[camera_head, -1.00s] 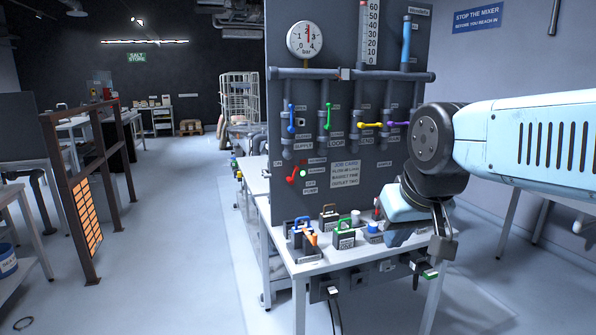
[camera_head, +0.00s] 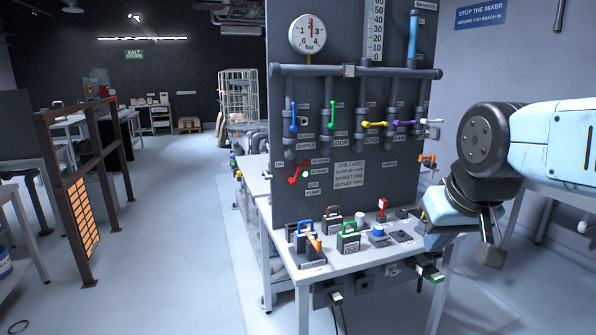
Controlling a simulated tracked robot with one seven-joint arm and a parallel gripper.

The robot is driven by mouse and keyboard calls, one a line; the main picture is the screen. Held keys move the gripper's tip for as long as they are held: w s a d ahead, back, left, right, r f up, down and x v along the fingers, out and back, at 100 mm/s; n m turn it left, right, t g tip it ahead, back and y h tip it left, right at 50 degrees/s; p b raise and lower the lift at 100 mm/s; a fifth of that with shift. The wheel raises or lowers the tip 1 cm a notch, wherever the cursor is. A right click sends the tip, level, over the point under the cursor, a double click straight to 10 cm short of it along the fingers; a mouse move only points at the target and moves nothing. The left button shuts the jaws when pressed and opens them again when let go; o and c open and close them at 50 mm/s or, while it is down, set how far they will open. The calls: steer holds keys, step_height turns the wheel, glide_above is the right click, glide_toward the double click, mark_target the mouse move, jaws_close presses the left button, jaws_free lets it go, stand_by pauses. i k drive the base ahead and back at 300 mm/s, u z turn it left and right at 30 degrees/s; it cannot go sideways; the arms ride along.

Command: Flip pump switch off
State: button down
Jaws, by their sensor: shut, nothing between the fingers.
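The pump switch (camera_head: 294,175) is a small red lever low on the left of the grey panel, beside its ON, OFF and PUMP labels. The lever slants, with its upper end to the right; which label it points to is too small to tell. Small indicator lamps (camera_head: 305,175) sit just right of it. My gripper (camera_head: 489,257) is at the right, beyond the bench's right end and well apart from the switch. It points down, is shut and holds nothing. No part of my arm hides the switch.
Coloured valve handles and a pressure gauge (camera_head: 313,35) are higher up. Open floor lies left of the bench.

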mark_target(292, 181)
steer(key=i, duration=0.95)
steer(key=u, duration=0.05)
